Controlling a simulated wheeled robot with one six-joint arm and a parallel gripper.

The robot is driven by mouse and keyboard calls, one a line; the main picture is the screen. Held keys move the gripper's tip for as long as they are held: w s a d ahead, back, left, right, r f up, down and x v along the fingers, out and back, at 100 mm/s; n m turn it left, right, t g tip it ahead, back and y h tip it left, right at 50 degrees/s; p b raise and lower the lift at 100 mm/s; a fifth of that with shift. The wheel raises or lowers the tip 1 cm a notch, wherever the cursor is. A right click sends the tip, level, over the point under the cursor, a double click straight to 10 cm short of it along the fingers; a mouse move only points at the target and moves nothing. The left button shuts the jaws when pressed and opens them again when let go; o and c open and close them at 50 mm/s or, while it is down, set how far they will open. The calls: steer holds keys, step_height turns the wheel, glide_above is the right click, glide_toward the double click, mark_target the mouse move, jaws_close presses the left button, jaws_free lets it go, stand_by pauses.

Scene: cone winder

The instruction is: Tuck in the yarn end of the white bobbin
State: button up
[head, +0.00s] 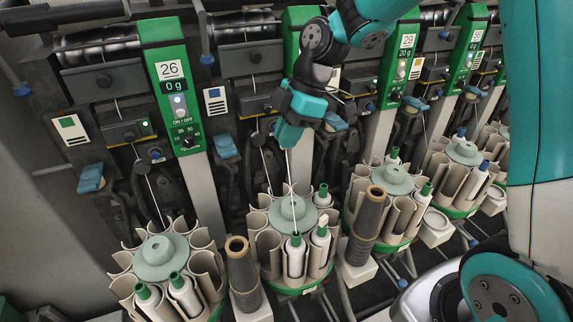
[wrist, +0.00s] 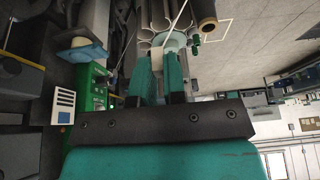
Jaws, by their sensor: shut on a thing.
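My gripper (head: 289,140) points down above the middle round magazine (head: 292,212), shut on a white yarn end (head: 291,170). The yarn runs nearly straight down from the fingertips, across the magazine's pale green hub, to a white bobbin (head: 296,258) with a green top. That bobbin stands in a front pocket of the magazine. In the wrist view my gripper's teal fingers (wrist: 160,72) are close together, with the yarn (wrist: 180,22) as a thin pale line beyond them. The exact grip point is too small to make out.
Other white bobbins stand beside it (head: 320,240) and behind right. More magazines stand to the left (head: 157,258) and right (head: 394,180). Brown cones (head: 243,272) (head: 369,217) rise on either side of the middle magazine. Green machine panels (head: 178,95) stand behind.

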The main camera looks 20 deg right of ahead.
step_height(320, 180, up, 3)
steer(key=shift+r+p, duration=1.15)
steer(key=shift+r, duration=0.25)
steer(key=shift+a, duration=0.1)
